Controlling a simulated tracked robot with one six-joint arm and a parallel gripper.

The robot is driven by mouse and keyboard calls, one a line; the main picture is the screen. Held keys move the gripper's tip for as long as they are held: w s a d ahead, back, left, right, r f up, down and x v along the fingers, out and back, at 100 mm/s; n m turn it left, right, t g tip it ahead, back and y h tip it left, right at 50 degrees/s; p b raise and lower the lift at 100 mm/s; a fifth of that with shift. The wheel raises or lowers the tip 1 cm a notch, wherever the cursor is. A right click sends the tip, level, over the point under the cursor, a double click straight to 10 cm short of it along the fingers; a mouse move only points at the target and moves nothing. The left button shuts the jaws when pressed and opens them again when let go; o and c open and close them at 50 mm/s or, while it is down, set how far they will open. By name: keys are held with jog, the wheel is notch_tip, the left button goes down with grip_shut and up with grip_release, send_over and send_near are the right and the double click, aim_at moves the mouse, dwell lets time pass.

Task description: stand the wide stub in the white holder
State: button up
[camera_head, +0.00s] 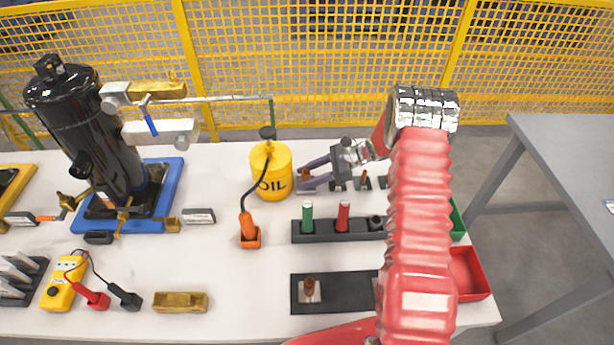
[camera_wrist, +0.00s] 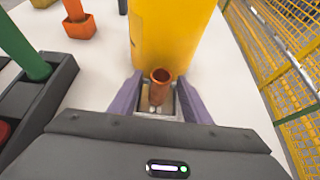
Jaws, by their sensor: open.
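My gripper (camera_head: 304,175) is open, with its two purple fingers one on each side of a copper stub (camera_head: 306,173) beside the yellow oil can. In the wrist view this stub (camera_wrist: 160,88) stands upright between the fingers (camera_wrist: 158,100) with a round open top, in a pale square holder (camera_wrist: 146,110). I cannot tell whether the fingers touch it. Another copper stub (camera_head: 310,285) stands in a white holder (camera_head: 302,297) on the black front plate (camera_head: 345,290). I cannot tell from the pictures which stub is the wide one.
The yellow oil can (camera_head: 271,172) stands just beyond my fingertips. Small dark holders (camera_head: 339,186) sit right of the gripper. A black rack (camera_head: 325,229) with green and red handles is in front.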

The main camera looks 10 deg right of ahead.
jog(key=v, duration=1.3)
jog(key=shift+d+r, duration=0.15)
jog(key=shift+d, duration=0.2)
jog(key=shift+s, duration=0.1)
dwell(0.4)
